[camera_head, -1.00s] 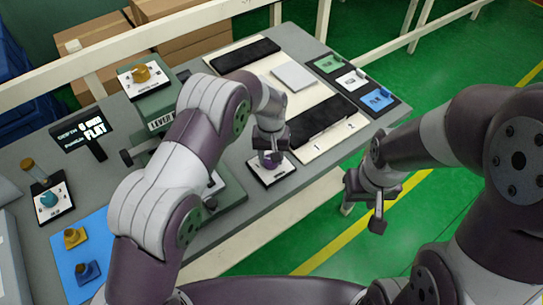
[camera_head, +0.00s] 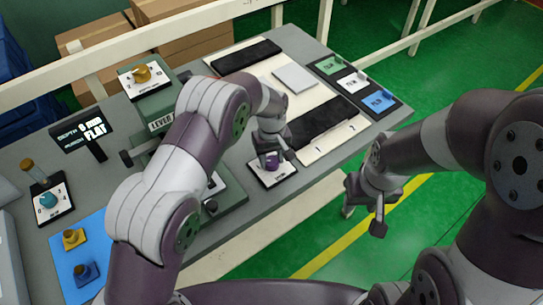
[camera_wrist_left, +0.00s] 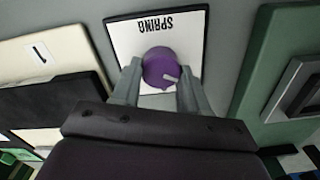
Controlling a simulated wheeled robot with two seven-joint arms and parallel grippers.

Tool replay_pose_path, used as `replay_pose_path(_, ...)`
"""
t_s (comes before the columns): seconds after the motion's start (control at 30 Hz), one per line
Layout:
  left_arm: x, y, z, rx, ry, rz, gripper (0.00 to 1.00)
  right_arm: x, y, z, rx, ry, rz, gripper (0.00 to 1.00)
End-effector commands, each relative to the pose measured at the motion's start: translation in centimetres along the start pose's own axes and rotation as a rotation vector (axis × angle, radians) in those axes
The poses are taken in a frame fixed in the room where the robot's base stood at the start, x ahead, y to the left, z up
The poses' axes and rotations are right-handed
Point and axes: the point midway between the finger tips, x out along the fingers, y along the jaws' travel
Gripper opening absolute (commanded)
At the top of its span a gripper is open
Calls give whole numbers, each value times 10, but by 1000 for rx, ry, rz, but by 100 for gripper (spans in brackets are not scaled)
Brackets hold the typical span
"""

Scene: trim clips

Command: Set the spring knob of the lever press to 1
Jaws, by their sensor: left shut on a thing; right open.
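The spring knob is a purple round knob (camera_wrist_left: 161,68) with a pale pointer mark. It sits on a white plate (camera_wrist_left: 190,22) labelled SPRING, upside down in the left wrist view. In the head view the knob (camera_head: 272,161) shows below my left gripper (camera_head: 270,158), which is shut on it, one finger on each side. The pointer mark faces right and slightly down in the wrist view. The plate's numbers are hidden behind the gripper. The lever press (camera_head: 160,125) is green and partly behind my left arm. My right gripper (camera_head: 379,215) is open and empty, off the table's front edge.
A teal dial (camera_head: 47,199) and a blue mat (camera_head: 70,245) with clips are at the left. A display (camera_head: 83,133) reads 0 mm FLAT. Trays (camera_head: 325,125) and coloured cards lie at the right.

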Motion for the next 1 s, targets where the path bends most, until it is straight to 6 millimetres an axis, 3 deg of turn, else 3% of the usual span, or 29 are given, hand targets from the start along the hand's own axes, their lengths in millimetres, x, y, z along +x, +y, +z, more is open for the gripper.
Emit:
replay_pose_path(0.17, -3, 2, -2, -1, 5, 5, 13, -1, 0, 0, 0, 0, 0, 43)
replay_pose_path(0.2, -4, 2, -2, -1, 5, 5, 50, -1, 0, 0, 0, 0, 0, 43)
replay_pose_path(0.27, -3, 2, -1, -1, 5, 5, 69, -1, 0, 0, 0, 0, 0, 43)
replay_pose_path(0.53, -2, 1, -1, 0, 2, 3, 69, 0, 0, 0, 0, 0, 0, 43)
replay_pose_path(0.67, -13, 1, -1, 0, 5, 5, 69, 4, 0, 0, 0, 0, 0, 43)
replay_pose_path(0.9, -76, 1, 0, 0, 7, 7, 69, 18, 0, 2, 0, 0, 0, 43)
replay_pose_path(1.0, -111, 0, 1, 0, 3, 3, 69, -10, 0, -1, 0, 0, 0, 43)
